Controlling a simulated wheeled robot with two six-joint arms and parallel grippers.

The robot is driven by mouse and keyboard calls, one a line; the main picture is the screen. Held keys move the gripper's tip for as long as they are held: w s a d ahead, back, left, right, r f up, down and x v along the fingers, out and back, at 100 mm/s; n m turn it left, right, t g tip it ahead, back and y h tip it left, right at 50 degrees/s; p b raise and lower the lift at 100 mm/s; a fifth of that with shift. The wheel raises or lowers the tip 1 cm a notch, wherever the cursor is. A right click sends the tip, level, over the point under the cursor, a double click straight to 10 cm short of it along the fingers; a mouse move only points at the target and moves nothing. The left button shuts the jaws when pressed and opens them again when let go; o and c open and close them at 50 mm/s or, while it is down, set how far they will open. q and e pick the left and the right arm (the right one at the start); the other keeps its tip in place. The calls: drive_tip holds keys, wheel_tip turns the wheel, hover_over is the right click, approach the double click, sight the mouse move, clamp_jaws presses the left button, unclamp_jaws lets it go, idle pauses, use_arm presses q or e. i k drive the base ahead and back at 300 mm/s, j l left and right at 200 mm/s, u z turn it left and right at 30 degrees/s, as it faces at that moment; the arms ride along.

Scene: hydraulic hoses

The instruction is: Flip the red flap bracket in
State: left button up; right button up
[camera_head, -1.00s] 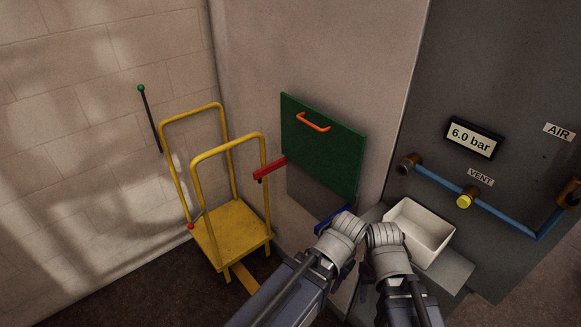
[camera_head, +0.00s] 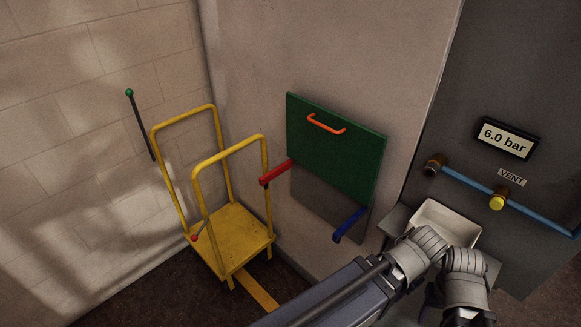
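The red flap bracket (camera_head: 276,172) sits at the left edge of the wall panel, below the green flap (camera_head: 340,150). It sticks out from the wall, its free end toward the lower left. A blue bracket (camera_head: 348,225) sticks out in the same way at the lower right. The flap stands up against the wall with an orange handle (camera_head: 326,124) near its top. My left wrist (camera_head: 418,252) and my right wrist (camera_head: 465,272) are side by side at the lower right, apart from both brackets. My gripper fingers cannot be made out.
A yellow trolley (camera_head: 235,240) stands left of the panel, close to the red bracket. A white bin (camera_head: 440,217) is just behind my wrists. A blue pipe (camera_head: 535,217) with a yellow knob (camera_head: 497,202) runs along the grey cabinet at right. A green-knobbed lever (camera_head: 130,94) is at the left wall.

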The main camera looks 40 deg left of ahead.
sight(264, 180)
drive_tip(key=j+z, duration=0.15)
drive_tip(key=j, duration=0.3)
drive_tip(key=k+j+z, duration=0.15)
drive_tip(key=j, duration=0.3)
drive_tip(key=k+j+z, duration=0.15)
drive_tip(key=j, duration=0.3)
drive_tip(key=j+z, duration=0.15)
drive_tip(key=j, duration=0.25)
drive_tip(key=k+j, duration=0.1)
drive_tip(key=j, duration=0.25)
drive_tip(key=k+j, duration=0.15)
drive_tip(key=j, duration=0.2)
drive_tip(key=k+j, duration=0.1)
drive_tip(key=j, duration=0.3)
drive_tip(key=k+j, duration=0.15)
drive_tip(key=j, duration=0.2)
drive_tip(key=k+j+z, duration=0.1)
drive_tip(key=j, duration=0.25)
drive_tip(key=k+j, duration=0.15)
drive_tip(key=j, duration=0.2)
drive_tip(key=k+j, duration=0.1)
drive_tip(key=j, duration=0.25)
drive_tip(key=l+u, duration=1)
